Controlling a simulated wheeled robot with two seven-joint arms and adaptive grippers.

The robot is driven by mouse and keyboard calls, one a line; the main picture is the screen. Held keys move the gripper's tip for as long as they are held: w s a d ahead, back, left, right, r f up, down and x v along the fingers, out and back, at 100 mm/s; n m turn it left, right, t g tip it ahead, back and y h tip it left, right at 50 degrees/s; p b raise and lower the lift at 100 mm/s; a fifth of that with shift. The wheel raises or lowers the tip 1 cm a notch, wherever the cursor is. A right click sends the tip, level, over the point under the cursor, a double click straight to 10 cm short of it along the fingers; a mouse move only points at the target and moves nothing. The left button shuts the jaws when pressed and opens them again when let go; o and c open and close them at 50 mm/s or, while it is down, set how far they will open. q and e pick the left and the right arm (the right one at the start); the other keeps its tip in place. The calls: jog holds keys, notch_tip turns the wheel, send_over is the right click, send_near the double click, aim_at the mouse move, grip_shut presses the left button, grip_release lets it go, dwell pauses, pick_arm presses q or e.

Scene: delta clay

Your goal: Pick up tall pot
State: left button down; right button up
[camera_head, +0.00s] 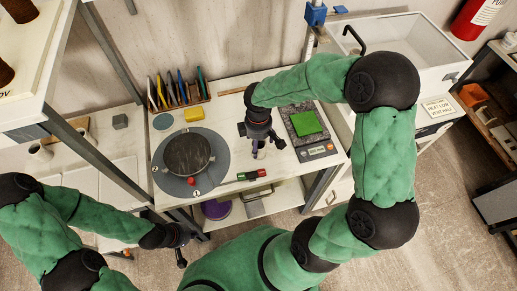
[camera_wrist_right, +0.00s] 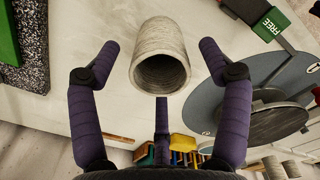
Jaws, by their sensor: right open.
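The tall pot (camera_wrist_right: 162,45) is a pale grey, ribbed hollow cylinder with an open dark mouth on the white worktop. In the head view the pot (camera_head: 260,150) is mostly hidden beneath my right gripper (camera_head: 262,140). In the right wrist view my right gripper (camera_wrist_right: 160,65) is open, its purple fingers spread on both sides of the pot with gaps showing. I cannot tell how far the fingertips are above it. My left gripper (camera_head: 180,250) hangs low in front of the worktop, away from the pot; its jaws are too unclear to judge.
A turntable (camera_head: 188,155) with a dark disc stands left of the pot. A green block (camera_head: 306,122) lies on a scale to its right. A yellow sponge (camera_head: 194,114) and upright coloured tools (camera_head: 175,90) are behind.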

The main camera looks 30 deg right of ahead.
notch_tip(320, 180, down, 5)
jog(key=shift+b, duration=0.8)
jog(key=shift+s, duration=0.1)
jog(key=c, duration=1.3)
